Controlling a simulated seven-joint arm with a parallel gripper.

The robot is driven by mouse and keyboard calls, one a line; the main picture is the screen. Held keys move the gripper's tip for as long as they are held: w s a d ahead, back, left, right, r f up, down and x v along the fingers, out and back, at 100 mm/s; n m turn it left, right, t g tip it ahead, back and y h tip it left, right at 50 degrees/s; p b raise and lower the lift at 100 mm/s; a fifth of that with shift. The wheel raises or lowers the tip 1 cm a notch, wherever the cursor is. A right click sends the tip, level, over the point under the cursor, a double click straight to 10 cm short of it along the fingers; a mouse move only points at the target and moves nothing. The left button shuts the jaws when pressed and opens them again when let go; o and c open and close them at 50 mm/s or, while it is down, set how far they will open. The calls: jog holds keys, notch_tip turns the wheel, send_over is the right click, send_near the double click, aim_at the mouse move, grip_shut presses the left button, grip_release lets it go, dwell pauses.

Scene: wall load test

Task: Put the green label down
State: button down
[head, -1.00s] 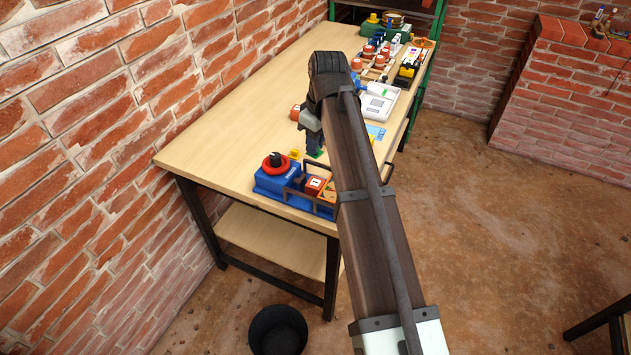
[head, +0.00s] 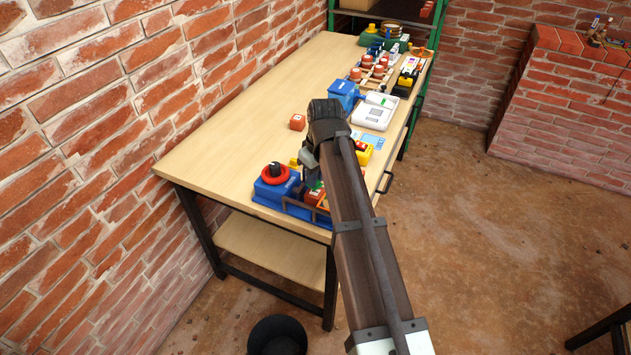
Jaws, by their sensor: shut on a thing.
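My gripper (head: 313,177) is low over the near end of the wooden workbench, at the blue tray. It is shut on the green label (head: 318,185), of which only a small green patch shows at the fingertips. The label is just above or against the orange blocks (head: 313,197) in the tray; I cannot tell whether it touches them. My arm hides the right part of the tray.
The blue tray (head: 263,190) holds a red ring (head: 275,172) around a black knob. The bench's (head: 225,135) left side is clear. A black bucket (head: 277,335) stands on the floor.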

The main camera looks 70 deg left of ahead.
jog(key=shift+f, duration=1.2)
jog(key=shift+f, duration=0.15)
jog(key=c, duration=1.1)
grip_release()
notch_tip(320, 180, up, 12)
jog(key=d, duration=0.1)
jog(key=shift+w+d, duration=0.35)
